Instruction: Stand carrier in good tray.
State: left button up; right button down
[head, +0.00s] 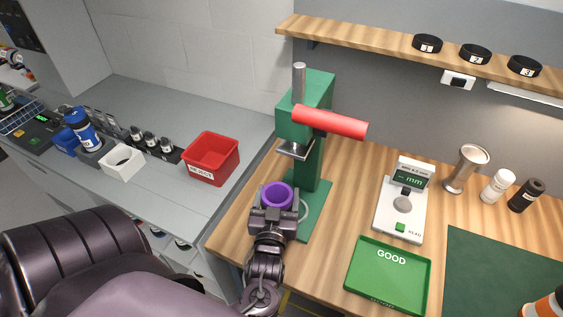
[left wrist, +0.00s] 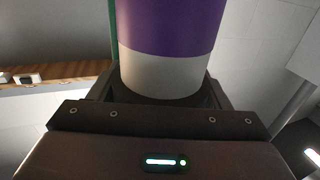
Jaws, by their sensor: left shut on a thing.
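My left gripper (head: 272,222) is shut on the carrier (head: 278,194), a round cup with a purple rim. In the left wrist view the carrier (left wrist: 168,40) is purple above and pale grey below, upright between the fingers. In the head view it is held in front of the green press (head: 312,140) with the red handle. The good tray (head: 388,275) is a green, empty tray with a raised rim on the wooden table, to the right of my gripper. My right gripper is not in view.
A scale-like gauge (head: 401,212) stands behind the good tray. A metal cup (head: 464,170), a white bottle (head: 497,186) and a dark bottle (head: 526,195) stand at the right. A dark green mat (head: 500,270) lies right of the tray. A red bin (head: 211,158) is on the grey counter.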

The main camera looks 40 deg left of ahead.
pick_arm(q)
jog(key=s, duration=0.3)
jog(key=shift+s+d, duration=0.3)
jog(key=shift+d, duration=0.1)
jog(key=shift+r, duration=0.15)
